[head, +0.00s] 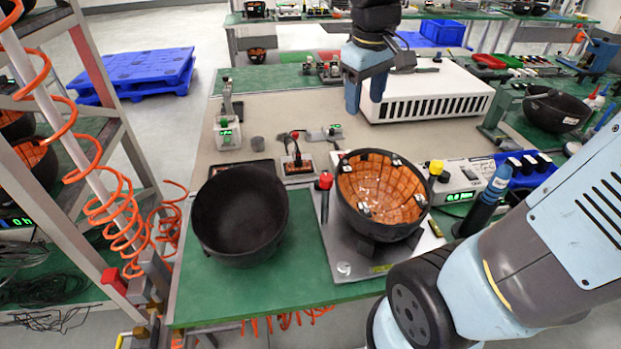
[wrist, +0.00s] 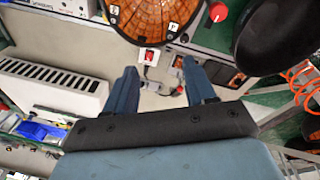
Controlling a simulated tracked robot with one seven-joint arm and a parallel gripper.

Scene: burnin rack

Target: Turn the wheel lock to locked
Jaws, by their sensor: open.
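My gripper (head: 365,95) is open and empty in the upper middle of the head view, above the far part of the table in front of a white vented box. Its two blue fingers (wrist: 161,88) stand apart in the wrist view, with nothing between them but tabletop and small devices. No part is clearly labelled as a wheel lock. A red block-like handle (head: 114,281) sits low on the grey rack frame at the left, far from my gripper; it may be the lock. Its setting cannot be read. The rack's wheels are not clearly visible.
A black bowl (head: 240,215) and an orange-lined bowl on a fixture (head: 382,195) stand on the table's near side. A red knob (head: 325,181) rises beside the fixture. Orange coiled hoses (head: 120,220) hang by the rack. The white vented box (head: 430,92) stands behind. A blue pallet (head: 135,75) lies on the floor.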

